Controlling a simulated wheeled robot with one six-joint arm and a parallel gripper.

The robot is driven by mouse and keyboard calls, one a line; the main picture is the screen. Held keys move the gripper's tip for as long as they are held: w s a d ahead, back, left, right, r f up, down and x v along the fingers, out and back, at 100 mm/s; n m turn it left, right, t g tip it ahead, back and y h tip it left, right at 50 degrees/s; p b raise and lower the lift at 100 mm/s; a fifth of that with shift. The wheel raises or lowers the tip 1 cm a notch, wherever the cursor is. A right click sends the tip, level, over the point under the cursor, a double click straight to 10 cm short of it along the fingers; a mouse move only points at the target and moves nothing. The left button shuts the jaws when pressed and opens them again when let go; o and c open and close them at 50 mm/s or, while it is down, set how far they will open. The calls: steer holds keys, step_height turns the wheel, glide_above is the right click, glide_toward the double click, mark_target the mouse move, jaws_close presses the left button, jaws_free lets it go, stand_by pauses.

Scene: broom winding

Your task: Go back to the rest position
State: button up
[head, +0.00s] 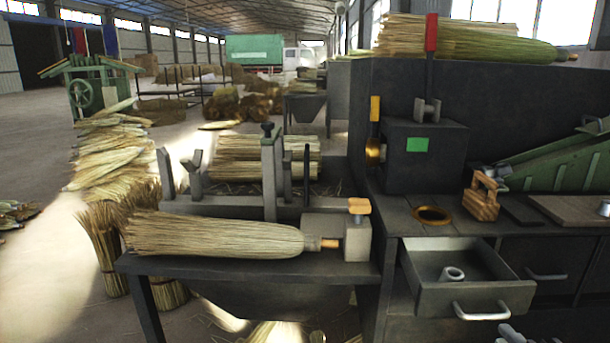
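No part that I can surely name as my gripper shows in the head view. Small pale grey pieces at the bottom edge, below the drawer, are cut off, and I cannot tell what they are. A broom bundle (215,235) lies on its side on the dark bench (250,270). Its narrow end points right, towards a grey block (357,238) with an orange knob. Nothing visible touches the bundle from above.
An open drawer (465,284) with a small white ring juts out at the right. A wooden-handled tool (482,197) and a brass ring (432,215) are on the worktop. A red-handled lever (431,50) rises from a dark box.

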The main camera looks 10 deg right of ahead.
mark_target(488, 319)
steer(key=shift+b+x, duration=0.95)
steer(key=shift+x, duration=2.85)
steer(key=shift+a, duration=0.1)
